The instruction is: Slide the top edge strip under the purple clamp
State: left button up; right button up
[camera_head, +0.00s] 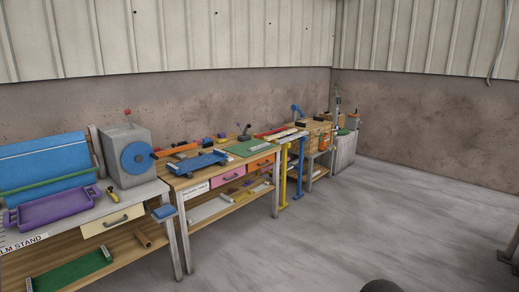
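A purple, tray-like piece (55,207) with raised ends lies on the front of the left bench; it is the only large purple thing I see, and I cannot tell for sure that it is the clamp. Behind it a blue sloped panel (45,163) leans back, with a thin pale line near its top. A green bar (52,189) runs across the panel's lower part, just above the purple piece. I cannot tell which part is the top edge strip. Neither gripper shows in the head view.
A grey machine with a blue disc (136,157) stands right of the panel. A yellow-handled tool (112,194) lies near the purple piece. A second bench (210,178) holds a blue vise-like tool (199,162) and a green mat (248,147).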

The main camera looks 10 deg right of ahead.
aim_at(261, 146)
jog(key=z, duration=0.3)
jog(key=i+z, duration=0.1)
jog(key=i, duration=5.15)
jog(key=i+z, duration=0.15)
jog(key=i+j, duration=0.05)
jog(key=i, duration=0.05)
